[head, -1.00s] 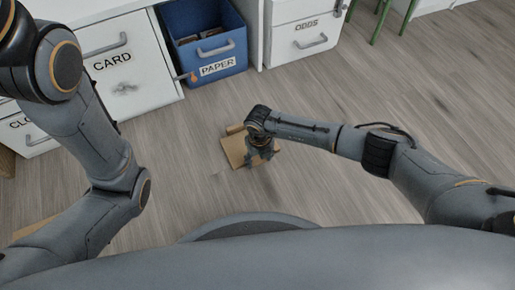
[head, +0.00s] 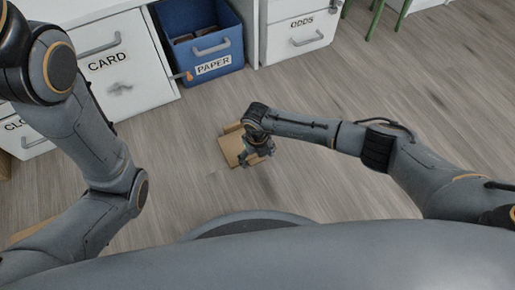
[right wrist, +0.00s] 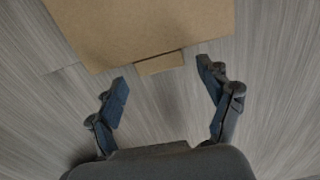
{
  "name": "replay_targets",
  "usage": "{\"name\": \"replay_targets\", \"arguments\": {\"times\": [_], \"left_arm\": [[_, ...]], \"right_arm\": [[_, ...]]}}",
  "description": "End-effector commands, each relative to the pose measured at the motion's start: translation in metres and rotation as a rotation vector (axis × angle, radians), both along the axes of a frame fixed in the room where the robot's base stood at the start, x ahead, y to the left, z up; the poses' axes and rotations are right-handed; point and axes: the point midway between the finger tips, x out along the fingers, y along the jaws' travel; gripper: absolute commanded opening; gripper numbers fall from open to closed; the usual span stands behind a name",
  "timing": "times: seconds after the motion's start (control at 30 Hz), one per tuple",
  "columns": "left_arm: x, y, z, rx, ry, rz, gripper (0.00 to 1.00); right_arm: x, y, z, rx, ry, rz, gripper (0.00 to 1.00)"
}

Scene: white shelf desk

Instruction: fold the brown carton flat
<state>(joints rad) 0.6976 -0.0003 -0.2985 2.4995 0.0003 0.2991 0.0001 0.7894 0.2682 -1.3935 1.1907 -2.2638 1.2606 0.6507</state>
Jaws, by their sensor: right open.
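The brown carton (head: 230,148) lies on the floor in front of the drawers in the head view, partly hidden by my right gripper (head: 259,158). In the right wrist view the carton (right wrist: 140,28) shows as a broad flat brown panel at the top, with a small flap (right wrist: 160,63) sticking out from its near edge. My right gripper (right wrist: 165,82) is open and empty, its two fingers apart, with the small flap just beyond the gap between the fingertips. Whether it touches the carton cannot be told. My left arm comes in from the left, but its gripper is out of view.
A blue drawer (head: 205,71) labelled PAPER stands open beyond the carton. White drawers labelled CARD (head: 129,72) and ODDS (head: 297,37) are beside it. Green legs (head: 376,18) stand at the top right. The wooden floor (head: 340,95) to the right is clear.

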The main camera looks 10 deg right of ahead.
Motion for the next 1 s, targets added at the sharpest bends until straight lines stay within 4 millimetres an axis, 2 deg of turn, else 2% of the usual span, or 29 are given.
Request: {"name": "replay_targets", "arguments": {"times": [0.3,0.5,0.67,1.0], "left_arm": [[-0.001,0.0,0.0,0.001,-0.003,-0.001,0.4],[-0.001,0.0,0.0,0.001,-0.004,-0.001,0.4],[-0.001,0.0,0.0,0.001,-0.004,-0.001,0.4],[-0.001,0.0,0.0,0.001,-0.004,-0.001,0.4]], "right_arm": [[0.001,-0.001,0.068,-0.001,-0.001,0.0,0.79],[0.0,-0.001,0.095,0.0,0.001,-0.001,0.79],[-0.001,-0.001,0.103,-0.003,0.003,-0.001,0.79],[-0.001,-0.001,0.103,-0.002,0.003,-0.001,0.79]]}}
